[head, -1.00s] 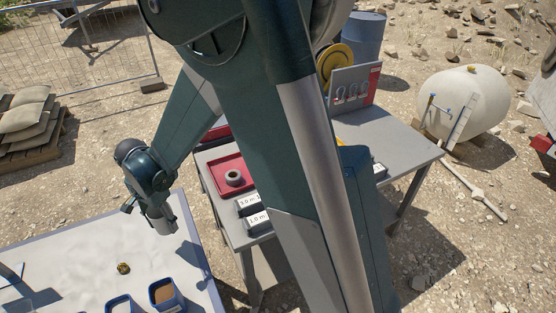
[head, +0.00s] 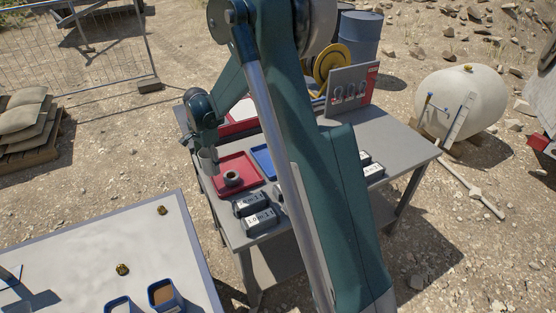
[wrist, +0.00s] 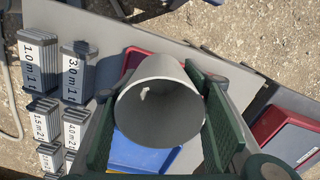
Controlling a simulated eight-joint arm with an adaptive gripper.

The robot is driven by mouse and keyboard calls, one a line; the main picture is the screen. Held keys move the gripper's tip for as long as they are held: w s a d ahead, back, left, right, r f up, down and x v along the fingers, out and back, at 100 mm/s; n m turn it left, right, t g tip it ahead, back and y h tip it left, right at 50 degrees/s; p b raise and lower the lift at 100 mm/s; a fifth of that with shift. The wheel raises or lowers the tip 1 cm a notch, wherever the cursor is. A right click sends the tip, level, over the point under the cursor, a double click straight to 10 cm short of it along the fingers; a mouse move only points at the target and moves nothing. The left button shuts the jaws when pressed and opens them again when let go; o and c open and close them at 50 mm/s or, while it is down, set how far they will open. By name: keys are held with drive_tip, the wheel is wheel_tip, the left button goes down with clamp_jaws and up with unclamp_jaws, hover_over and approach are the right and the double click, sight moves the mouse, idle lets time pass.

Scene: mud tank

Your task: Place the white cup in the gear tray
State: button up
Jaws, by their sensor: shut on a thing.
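The white cup (wrist: 160,112) is between the two green fingers of my gripper (wrist: 162,128) in the wrist view, its open mouth facing the camera. In the head view my gripper (head: 204,146) holds the cup (head: 208,163) at the left edge of the grey table, beside and above the red tray (head: 218,185). A grey ring-shaped piece (head: 232,178) lies in that tray. A blue tray (head: 262,160) is just right of it, partly hidden by my arm. In the wrist view the cup covers much of the blue tray (wrist: 135,153). No label shows which is the gear tray.
Dark labelled blocks (head: 258,221) sit along the front of the grey table (head: 405,150). A board with shackles (head: 352,88) and a yellow reel (head: 334,62) stand at the back. The white-topped table (head: 75,245) at front left holds blue containers (head: 166,295) and small brass-coloured pieces (head: 122,270).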

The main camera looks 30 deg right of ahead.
drive_tip(key=w+d+m, duration=0.1)
drive_tip(key=w+d, duration=0.2)
drive_tip(key=d, duration=0.5)
drive_tip(key=w+d+m, duration=0.1)
drive_tip(key=w+d, duration=0.2)
drive_tip(key=d, duration=0.6)
drive_tip(key=m, duration=0.2)
hover_over(271, 155)
drive_tip(key=shift+f, duration=0.15)
drive_tip(key=shift+f, duration=3.15)
drive_tip(key=shift+f, duration=0.1)
drive_tip(key=shift+f+b, duration=0.3)
drive_tip(key=shift+f, duration=1.45)
drive_tip(key=shift+f, duration=0.15)
drive_tip(key=o, duration=0.9)
